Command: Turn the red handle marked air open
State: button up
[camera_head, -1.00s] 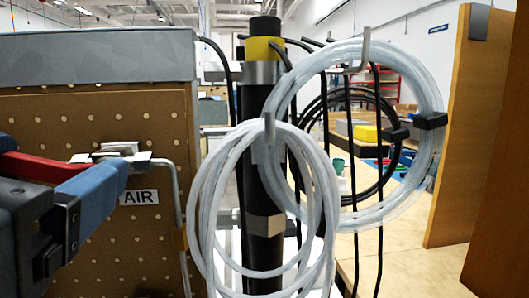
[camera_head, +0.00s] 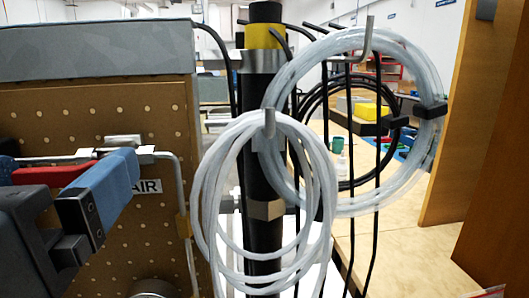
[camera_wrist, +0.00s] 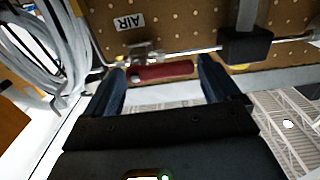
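The red handle (camera_wrist: 165,72) lies roughly along the metal pipe (camera_wrist: 190,51) in the wrist view, with its pivot end at the valve (camera_wrist: 140,54). The AIR label (camera_wrist: 129,21) is on the pegboard close by. My gripper (camera_wrist: 162,66) is open, its two blue fingers apart on either side of the handle's length. I cannot tell whether a finger touches it. In the head view the red handle (camera_head: 48,176) shows partly behind my blue finger, which also covers part of the AIR label (camera_head: 149,186).
A pegboard (camera_head: 95,110) stands behind the valve. White coiled tubing (camera_head: 205,215) hangs on a black post (camera_head: 262,95) to the right. A black block (camera_wrist: 246,46) sits on the pipe. Wooden panels (camera_head: 445,120) stand at the far right.

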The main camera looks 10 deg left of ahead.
jog(key=shift+o, duration=0.8)
jog(key=v, duration=0.7)
jog(key=shift+s+b, duration=0.3)
jog(key=shift+s, duration=0.1)
